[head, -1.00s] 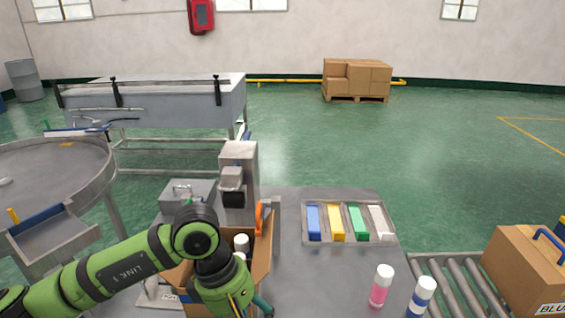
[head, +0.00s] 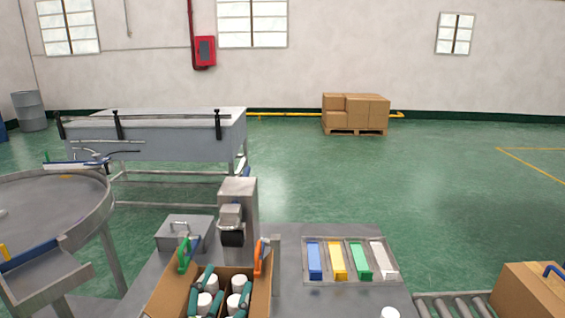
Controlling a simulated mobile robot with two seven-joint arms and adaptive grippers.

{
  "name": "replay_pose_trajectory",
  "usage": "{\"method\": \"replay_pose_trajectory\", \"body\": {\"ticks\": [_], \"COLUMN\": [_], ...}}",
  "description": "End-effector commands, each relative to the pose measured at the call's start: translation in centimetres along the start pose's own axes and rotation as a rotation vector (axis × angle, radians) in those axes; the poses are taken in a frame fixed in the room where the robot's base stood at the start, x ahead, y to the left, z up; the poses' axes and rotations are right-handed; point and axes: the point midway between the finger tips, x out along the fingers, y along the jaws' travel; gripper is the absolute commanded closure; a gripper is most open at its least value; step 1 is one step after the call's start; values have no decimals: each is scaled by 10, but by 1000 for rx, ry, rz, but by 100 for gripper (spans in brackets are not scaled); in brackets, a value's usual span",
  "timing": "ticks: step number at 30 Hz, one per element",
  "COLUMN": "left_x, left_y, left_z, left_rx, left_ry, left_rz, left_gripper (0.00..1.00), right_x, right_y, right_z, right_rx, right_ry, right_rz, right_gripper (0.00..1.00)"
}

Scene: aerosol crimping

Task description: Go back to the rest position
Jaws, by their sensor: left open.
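The rest of the left arm is below the picture. My right gripper is not in view.
A grey crimping machine (head: 240,193) stands behind the box, beside a lidded metal box (head: 184,233). A tray (head: 350,283) of coloured pieces lies on the table at right. A white cap (head: 390,313) shows at the bottom edge. A roller conveyor (head: 452,304) holds a carton (head: 525,292).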

Motion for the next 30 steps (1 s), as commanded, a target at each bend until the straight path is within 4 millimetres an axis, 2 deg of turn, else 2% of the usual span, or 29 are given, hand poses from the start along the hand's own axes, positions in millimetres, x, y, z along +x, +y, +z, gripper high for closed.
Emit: {"method": "replay_pose_trajectory", "body": {"ticks": [1, 3, 6, 9, 15, 21, 30], "left_x": [-15, -40, -86, -132, -213, -286, -284], "left_y": [18, 43, 79, 108, 145, 166, 235], "left_z": [34, 74, 119, 146, 167, 168, 217], "left_rx": [-103, -234, -396, -515, -672, -779, -768], "left_ry": [-140, -323, -570, -770, -1068, -1314, -1345], "left_rz": [66, 153, 267, 360, 499, 614, 640], "left_gripper": [30, 30, 30, 30, 30, 30, 30], "right_x": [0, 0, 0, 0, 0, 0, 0], "right_y": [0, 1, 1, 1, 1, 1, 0], "right_z": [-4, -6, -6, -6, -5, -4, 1], "right_rx": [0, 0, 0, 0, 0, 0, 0], "right_ry": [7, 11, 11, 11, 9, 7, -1], "right_rz": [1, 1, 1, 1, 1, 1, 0], "right_gripper": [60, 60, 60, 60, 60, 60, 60]}}
